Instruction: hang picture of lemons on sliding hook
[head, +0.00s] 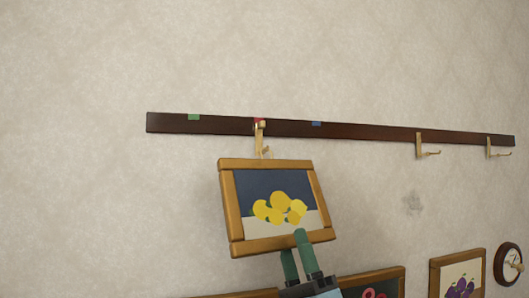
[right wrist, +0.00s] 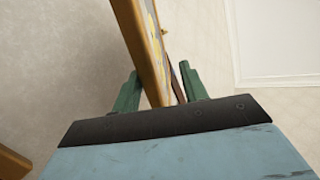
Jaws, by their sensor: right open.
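The picture of lemons (head: 227,215), in a wooden frame, is on the wall just below a brass sliding hook (head: 260,138), slightly tilted. Its top edge is close under the hook; I cannot tell clearly whether its hanger is over the hook tip. My right gripper (head: 297,248) is open at the frame's lower edge, one green finger in front and the other partly hidden behind. In the right wrist view, the frame (right wrist: 146,55) runs between the two spread fingers (right wrist: 160,88), with gaps beside it. My left gripper is not in view.
The dark rail (head: 370,130) crosses the wall, with green (head: 194,117), red and blue marks. Two more hooks (head: 420,146) (head: 490,148) are at its right. Below are a grape picture (head: 434,280), another dark picture (head: 398,284) and a round object (head: 501,262).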

